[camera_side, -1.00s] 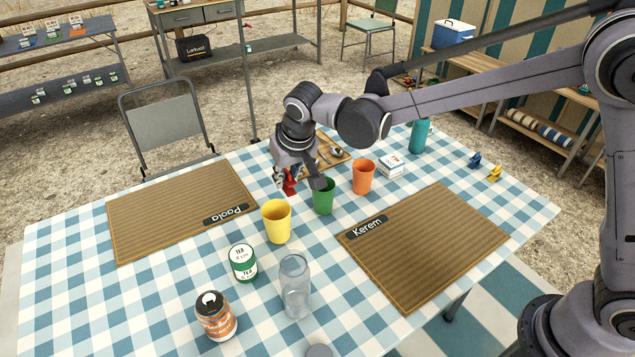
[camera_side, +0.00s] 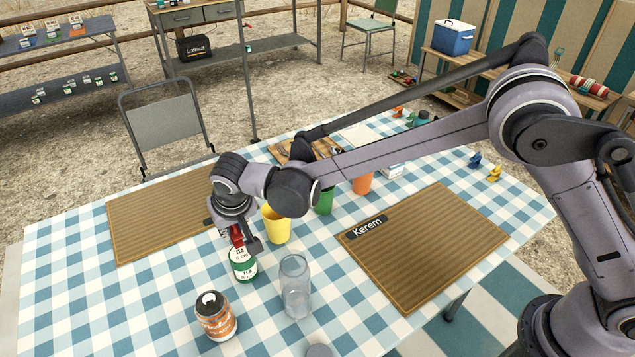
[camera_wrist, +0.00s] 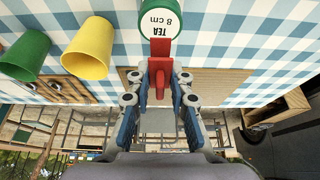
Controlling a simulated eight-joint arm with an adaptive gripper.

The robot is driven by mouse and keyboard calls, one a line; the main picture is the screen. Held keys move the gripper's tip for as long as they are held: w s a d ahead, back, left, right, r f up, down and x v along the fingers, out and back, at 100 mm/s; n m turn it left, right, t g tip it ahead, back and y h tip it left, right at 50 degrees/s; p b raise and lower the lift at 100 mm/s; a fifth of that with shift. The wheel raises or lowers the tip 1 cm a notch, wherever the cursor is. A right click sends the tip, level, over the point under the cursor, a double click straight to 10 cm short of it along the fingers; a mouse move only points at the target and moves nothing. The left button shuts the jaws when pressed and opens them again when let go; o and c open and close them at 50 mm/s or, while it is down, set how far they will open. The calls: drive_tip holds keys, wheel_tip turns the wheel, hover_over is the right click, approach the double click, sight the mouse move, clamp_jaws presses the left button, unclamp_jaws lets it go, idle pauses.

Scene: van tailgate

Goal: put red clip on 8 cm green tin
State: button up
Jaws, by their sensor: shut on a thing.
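The red clip (camera_wrist: 159,75) is held between the blue-padded fingers of my gripper (camera_wrist: 160,112) in the wrist view. In the side view the clip (camera_side: 237,235) shows below my gripper (camera_side: 240,238), just above the green tin. The green tin (camera_side: 244,268) stands upright on the table, its white lid marked TEA. In the wrist view the lid of the tin (camera_wrist: 164,20) reads "TEA 8 cm", and the clip's far end overlaps the lid's near edge. I cannot tell whether the clip touches the tin.
A yellow cup (camera_side: 277,228) stands close behind the tin, with a green cup (camera_side: 324,201) and an orange cup (camera_side: 363,183) beyond. A clear bottle (camera_side: 295,290) stands right of the tin. An orange-labelled jar (camera_side: 216,318) stands in front. The checked table (camera_side: 130,300) is clear at front left.

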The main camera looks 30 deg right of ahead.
sight(237, 240)
drive_tip(key=shift+f, duration=1.9)
drive_tip(key=shift+f, duration=0.1)
drive_tip(key=o, duration=0.8)
drive_tip(key=shift+o, duration=0.2)
